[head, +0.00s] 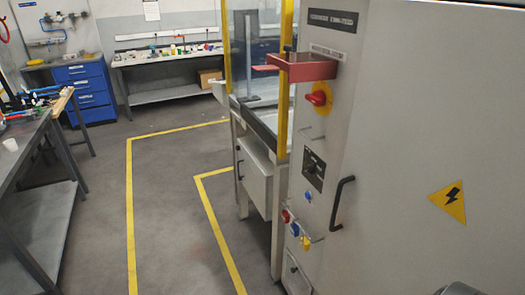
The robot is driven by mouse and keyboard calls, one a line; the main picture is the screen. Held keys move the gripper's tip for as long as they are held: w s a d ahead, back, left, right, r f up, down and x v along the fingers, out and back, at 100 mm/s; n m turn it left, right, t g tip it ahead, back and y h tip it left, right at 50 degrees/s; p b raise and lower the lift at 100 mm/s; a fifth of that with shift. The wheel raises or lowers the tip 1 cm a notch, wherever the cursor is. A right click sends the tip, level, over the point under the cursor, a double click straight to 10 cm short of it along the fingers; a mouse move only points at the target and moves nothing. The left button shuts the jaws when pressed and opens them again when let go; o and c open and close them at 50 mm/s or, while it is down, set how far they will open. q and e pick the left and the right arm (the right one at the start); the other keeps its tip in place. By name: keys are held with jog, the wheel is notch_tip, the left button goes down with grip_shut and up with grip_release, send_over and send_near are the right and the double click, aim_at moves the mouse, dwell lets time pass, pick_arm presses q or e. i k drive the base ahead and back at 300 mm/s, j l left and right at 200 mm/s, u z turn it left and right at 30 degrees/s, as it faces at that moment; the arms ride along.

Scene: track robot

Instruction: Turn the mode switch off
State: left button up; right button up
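A rotary switch on a dark square plate (314,170) sits on the grey machine cabinet's narrow front panel. It looks like the mode switch; its label and exact position are too small to read. Above it is a red emergency-stop knob (318,98) on a yellow disc. Just below is a small blue button (308,197). Lower down are a red knob, a blue one and a yellow one (305,243). Neither gripper can be made out. A dark rounded shape at the bottom right edge may be part of my own arm.
A black door handle (341,203) juts from the cabinet (405,130) beside the switch. A red bracket (308,70) sticks out above. A workbench (35,150) stands at left, and a blue drawer unit (86,90) behind. The floor between, with yellow lines, is clear.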

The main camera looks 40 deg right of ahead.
aim_at(310, 170)
jog(key=i+z, duration=0.25)
jog(key=i, duration=0.2)
jog(key=i+j+z, duration=0.25)
jog(key=i, duration=0.2)
jog(key=i+j+z, duration=0.25)
jog(key=i, duration=0.2)
